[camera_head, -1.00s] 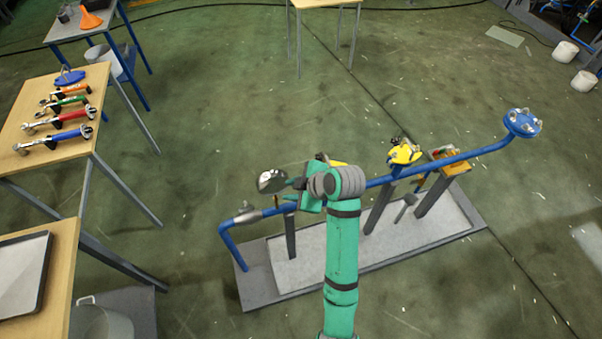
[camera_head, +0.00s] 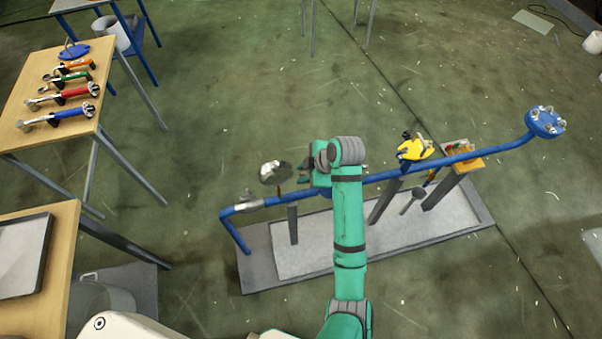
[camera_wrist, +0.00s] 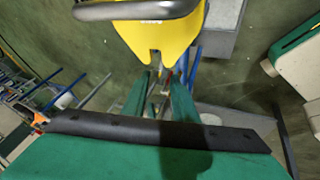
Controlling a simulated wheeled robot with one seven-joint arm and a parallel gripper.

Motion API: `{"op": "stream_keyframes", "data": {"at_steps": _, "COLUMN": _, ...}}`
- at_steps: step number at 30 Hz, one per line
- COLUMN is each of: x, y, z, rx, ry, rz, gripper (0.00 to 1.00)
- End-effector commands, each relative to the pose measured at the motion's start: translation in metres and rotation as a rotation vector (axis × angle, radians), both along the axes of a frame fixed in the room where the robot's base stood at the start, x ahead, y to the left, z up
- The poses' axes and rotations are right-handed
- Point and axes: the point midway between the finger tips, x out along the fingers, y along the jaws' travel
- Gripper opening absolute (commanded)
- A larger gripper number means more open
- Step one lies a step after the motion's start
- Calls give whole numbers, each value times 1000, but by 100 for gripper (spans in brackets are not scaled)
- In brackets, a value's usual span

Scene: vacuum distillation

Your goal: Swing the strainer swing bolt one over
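A blue pipe (camera_head: 240,208) runs across a low stand, with a round blue bolted flange (camera_head: 545,122) at its right end. A grey domed part (camera_head: 276,172) sits left of my wrist. My gripper (camera_head: 312,178) is over the pipe's middle and mostly hidden by my arm. In the wrist view, a yellow notched part (camera_wrist: 158,40) with a grey bar stands just beyond the fingers of my gripper (camera_wrist: 160,78). I cannot make out a strainer swing bolt.
A yellow fitting (camera_head: 415,148) and a small yellowish box (camera_head: 462,158) stand right of my arm. A wooden table (camera_head: 30,140) with several coloured tools is at left, and a dark tray (camera_head: 25,255) lies on a nearer table.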

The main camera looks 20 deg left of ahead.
Motion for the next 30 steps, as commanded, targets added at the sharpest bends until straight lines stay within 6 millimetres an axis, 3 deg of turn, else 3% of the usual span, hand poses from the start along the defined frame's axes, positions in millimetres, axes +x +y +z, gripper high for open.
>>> {"op": "stream_keyframes", "data": {"at_steps": 6, "x": 2, "y": 7, "z": -14, "rx": -1, "ry": 0, "rz": 1, "gripper": 26}}
{"op": "stream_keyframes", "data": {"at_steps": 15, "x": 2, "y": 9, "z": -15, "rx": 0, "ry": -1, "rz": 2, "gripper": 26}}
{"op": "stream_keyframes", "data": {"at_steps": 18, "x": 2, "y": 9, "z": -15, "rx": 0, "ry": -1, "rz": 2, "gripper": 2}}
{"op": "stream_keyframes", "data": {"at_steps": 19, "x": 2, "y": 9, "z": -15, "rx": 0, "ry": -1, "rz": 2, "gripper": 0}}
{"op": "stream_keyframes", "data": {"at_steps": 30, "x": 6, "y": 4, "z": -10, "rx": 108, "ry": 76, "rz": -1, "gripper": 0}}
